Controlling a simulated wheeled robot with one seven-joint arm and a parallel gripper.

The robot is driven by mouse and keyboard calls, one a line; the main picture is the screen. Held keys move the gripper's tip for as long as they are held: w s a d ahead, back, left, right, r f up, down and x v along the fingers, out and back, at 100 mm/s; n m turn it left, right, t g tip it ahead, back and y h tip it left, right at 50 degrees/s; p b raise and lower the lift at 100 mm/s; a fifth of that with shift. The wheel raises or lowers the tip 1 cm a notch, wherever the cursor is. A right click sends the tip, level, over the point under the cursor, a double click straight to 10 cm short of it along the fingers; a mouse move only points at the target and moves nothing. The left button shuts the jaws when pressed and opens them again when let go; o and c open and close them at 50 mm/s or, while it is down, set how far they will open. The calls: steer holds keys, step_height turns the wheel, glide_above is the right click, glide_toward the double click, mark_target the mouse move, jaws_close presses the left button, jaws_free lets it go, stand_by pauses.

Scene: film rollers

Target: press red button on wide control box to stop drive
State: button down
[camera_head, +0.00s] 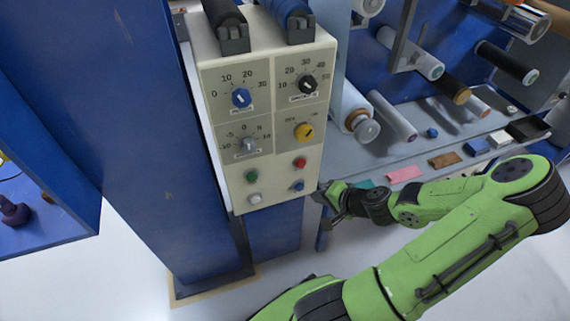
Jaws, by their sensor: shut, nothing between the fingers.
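The cream control box (213,137) hangs on a blue column in the upper middle of the head view. Its red button (300,163) is on the lower right of the face, below a yellow knob (304,131). A blue button (298,186) sits just under the red one. A green button (251,176) and a white button (254,199) are to the left. My gripper (320,197) is shut and empty, just right of the box's lower right corner, lower than the red button. I cannot tell whether it touches the box.
Blue, black and grey knobs with dials fill the upper face. A grey shelf (463,143) with small blocks, a pink piece (404,174) and a black tray (528,128) lies to the right. Rollers (394,115) stick out above it. The floor below is open.

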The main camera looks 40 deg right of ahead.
mark_target(301, 163)
steer(key=w+d, duration=0.2)
steer(key=w, duration=0.6)
steer(key=shift+w+d+p, duration=0.15)
steer(key=shift+d+p, duration=0.15)
steer(key=shift+w, duration=0.1)
stand_by(1.8)
steer(key=shift+w+d, duration=0.1)
steer(key=shift+w, duration=0.2)
steer(key=shift+w+d, duration=0.15)
steer(key=shift+w, duration=0.3)
stand_by(0.6)
steer(key=shift+s+a, duration=0.3)
steer(key=shift+s, duration=0.55)
